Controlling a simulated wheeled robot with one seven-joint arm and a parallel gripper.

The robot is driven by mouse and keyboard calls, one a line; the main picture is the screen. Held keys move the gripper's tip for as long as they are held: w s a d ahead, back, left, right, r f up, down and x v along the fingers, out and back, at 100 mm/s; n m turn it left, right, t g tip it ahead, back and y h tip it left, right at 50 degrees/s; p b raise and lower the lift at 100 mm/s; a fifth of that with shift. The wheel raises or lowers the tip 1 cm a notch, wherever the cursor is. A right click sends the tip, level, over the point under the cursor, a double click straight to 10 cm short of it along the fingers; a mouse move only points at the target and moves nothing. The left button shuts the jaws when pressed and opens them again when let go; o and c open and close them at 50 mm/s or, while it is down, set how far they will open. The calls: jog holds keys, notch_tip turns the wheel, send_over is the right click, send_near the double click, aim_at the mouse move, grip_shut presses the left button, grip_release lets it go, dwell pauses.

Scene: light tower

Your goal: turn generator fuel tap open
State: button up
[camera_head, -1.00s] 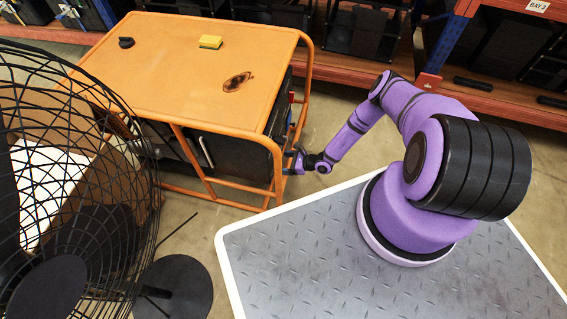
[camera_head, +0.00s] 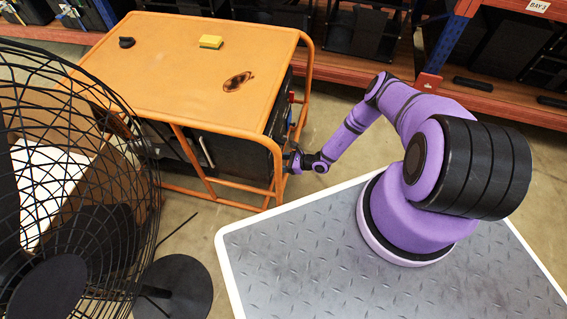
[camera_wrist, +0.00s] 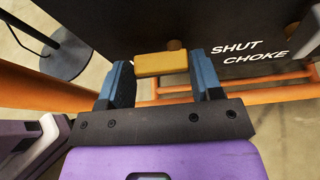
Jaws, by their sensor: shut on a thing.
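The generator (camera_head: 190,55) stands at left centre in the head view, with an orange top and tube frame. In the wrist view its dark panel (camera_wrist: 200,20) carries the words "SHUT" and "CHOKE". A yellow-orange bar, the fuel tap handle (camera_wrist: 161,64), lies across the picture between the blue fingers of my gripper (camera_wrist: 161,85). My gripper is shut on the handle, and it lies level in the wrist view. In the head view my gripper (camera_head: 294,161) is at the generator's right end, where the frame and my arm hide the tap.
An orange frame bar (camera_wrist: 60,92) runs close beside my gripper in the wrist view. A black fan (camera_head: 80,180) stands at left in the head view. A sponge (camera_head: 211,42) lies on the generator top. Shelving (camera_head: 480,95) stands behind; bare floor lies between.

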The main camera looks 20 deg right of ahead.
jog(key=shift+w+d+r+m+g+y, duration=0.1)
jog(key=shift+w+d+m+g+y, duration=0.15)
jog(key=shift+m+g+y, duration=0.6)
jog(key=shift+w+d+r+m+g+y, duration=0.1)
jog(key=shift+w+r+m+g+y, duration=0.15)
jog(key=shift+m, duration=1.25)
jog(key=shift+w+d+m+g+y, duration=0.2)
jog(key=shift+m+g+y, duration=0.3)
jog(key=shift+m, duration=0.65)
jog(key=o, duration=0.9)
jog(key=v, duration=1.1)
jog(key=shift+f, duration=0.25)
